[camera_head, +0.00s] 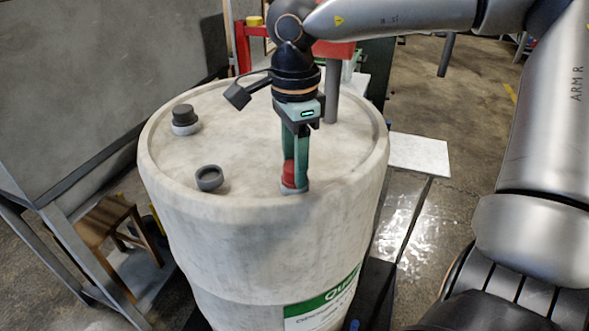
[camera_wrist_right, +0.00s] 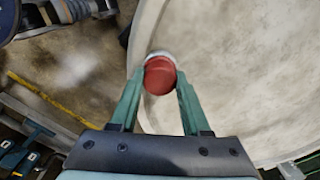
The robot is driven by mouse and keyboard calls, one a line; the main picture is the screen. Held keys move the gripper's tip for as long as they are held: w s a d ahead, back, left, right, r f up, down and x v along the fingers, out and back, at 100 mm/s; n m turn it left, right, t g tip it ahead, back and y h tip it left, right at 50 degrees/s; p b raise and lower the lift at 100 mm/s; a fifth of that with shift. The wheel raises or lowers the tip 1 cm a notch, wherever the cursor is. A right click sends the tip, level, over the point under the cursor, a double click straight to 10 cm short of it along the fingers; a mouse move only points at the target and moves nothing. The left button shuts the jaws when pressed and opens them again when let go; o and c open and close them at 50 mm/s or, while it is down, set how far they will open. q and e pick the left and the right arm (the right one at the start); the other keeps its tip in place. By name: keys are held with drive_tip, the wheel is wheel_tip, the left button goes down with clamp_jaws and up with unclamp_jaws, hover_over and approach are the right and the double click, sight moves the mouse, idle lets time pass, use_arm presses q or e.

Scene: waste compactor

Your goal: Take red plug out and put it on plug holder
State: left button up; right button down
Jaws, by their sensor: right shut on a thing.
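The red plug (camera_head: 288,174) is at the near right part of the top of a pale drum (camera_head: 230,125), with a light ring at its base. My right gripper (camera_head: 294,172) comes down on it from above, with green fingers on either side, shut on the plug. The right wrist view shows the red plug (camera_wrist_right: 159,75) between the two fingertips (camera_wrist_right: 158,82). The plug still appears to be at its light ring; I cannot tell whether it is lifted at all. A dark grey ring-shaped holder (camera_head: 209,178) stands on the drum top to the left. My left gripper is not in view.
A black cap on a pale collar (camera_head: 185,119) stands at the drum's back left. A dark pipe (camera_head: 333,90) rises behind my right gripper. The middle of the drum top is clear.

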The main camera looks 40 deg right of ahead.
drive_tip(key=shift+c, duration=1.4)
unclamp_jaws()
drive_tip(key=shift+c, duration=0.2)
drive_tip(key=shift+c, duration=0.2)
